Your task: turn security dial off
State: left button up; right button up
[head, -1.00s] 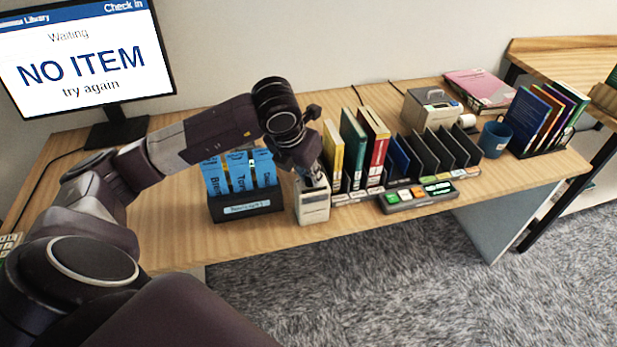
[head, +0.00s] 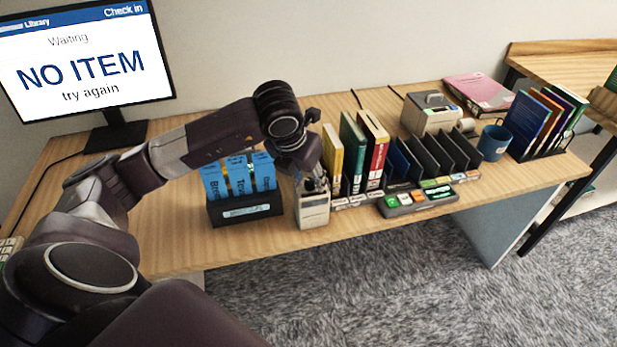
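A small cream box (head: 313,212) stands at the front edge of the desk, between the blue card holder and the row of books. It may carry the security dial, but the dial itself is hidden under my gripper. My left gripper (head: 312,183) points down onto the top of this box, touching it or very close to it. Its fingers are small and partly hidden by the hand, so I cannot tell whether they are open or shut on anything. My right gripper is not in view.
A black holder (head: 246,209) with blue cards stands left of the box. Books (head: 355,150) and dark dividers (head: 433,152) stand close on its right, with a button panel (head: 418,199) in front. A monitor (head: 85,60) reads "NO ITEM". Bare desk lies at front left.

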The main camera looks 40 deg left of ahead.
pick_arm(q)
jog(key=v, duration=1.2)
